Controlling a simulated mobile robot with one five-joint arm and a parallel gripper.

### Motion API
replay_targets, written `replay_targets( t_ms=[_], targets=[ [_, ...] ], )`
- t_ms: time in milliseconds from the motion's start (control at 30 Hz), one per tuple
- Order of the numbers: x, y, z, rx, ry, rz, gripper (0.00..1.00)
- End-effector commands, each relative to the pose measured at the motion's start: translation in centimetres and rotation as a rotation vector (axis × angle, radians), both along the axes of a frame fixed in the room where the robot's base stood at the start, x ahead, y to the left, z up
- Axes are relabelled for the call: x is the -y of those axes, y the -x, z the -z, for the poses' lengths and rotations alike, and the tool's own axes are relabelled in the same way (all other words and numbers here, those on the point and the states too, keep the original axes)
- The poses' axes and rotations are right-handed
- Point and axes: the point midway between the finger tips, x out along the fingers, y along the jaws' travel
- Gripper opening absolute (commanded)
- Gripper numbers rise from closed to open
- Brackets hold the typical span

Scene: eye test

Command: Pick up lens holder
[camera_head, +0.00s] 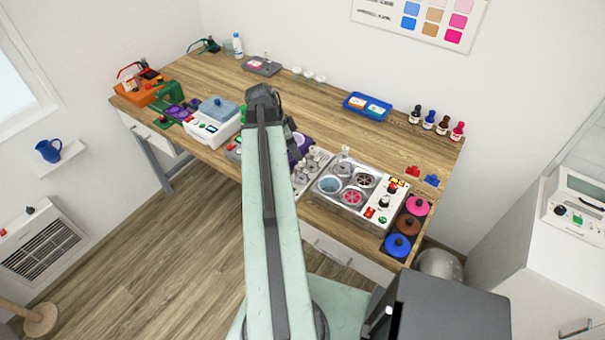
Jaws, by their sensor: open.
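I cannot tell for sure which thing is the lens holder. Small red (413,171) and blue (432,181) pieces lie on the table right of the steel dye unit (331,194), and a small upright piece (345,152) stands at its back edge. A tray (301,182) of grey round parts with knobs sits left of the unit. My arm rises through the middle of the picture, its dark upper joint over the table. My gripper's fingertips do not show; they seem hidden behind the arm. The arm also covers part of some purple and green things.
The wooden table (310,105) is bare across its middle. A blue tray (367,106) and several dye bottles (428,122) line the back. Pink, brown and blue lids (397,246) fill the front right corner. A white machine (205,130) and an orange one (140,95) stand left.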

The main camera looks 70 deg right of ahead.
Motion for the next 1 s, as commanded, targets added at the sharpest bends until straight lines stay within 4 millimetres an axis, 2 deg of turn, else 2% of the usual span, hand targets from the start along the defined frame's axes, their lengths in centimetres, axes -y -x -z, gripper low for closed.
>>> replay_targets(
  t_ms=[200,333,433,700,933,967,1000],
  targets=[
    [0.5,0.6,2.7,0.001,0.000,-0.002,0.48],
    [0.6,0.7,2.6,0.001,-0.001,-0.003,0.48],
    [0.8,0.8,3.4,0.001,-0.001,-0.003,0.48],
    [1.8,2.0,7.5,0.001,-0.001,-0.003,0.48],
    [1.9,2.2,7.2,0.000,-0.001,-0.004,0.48],
    [1.9,2.2,7.2,0.000,-0.001,-0.004,0.42],
    [1.9,2.2,7.2,0.000,-0.001,-0.004,0.31]
  ],
)
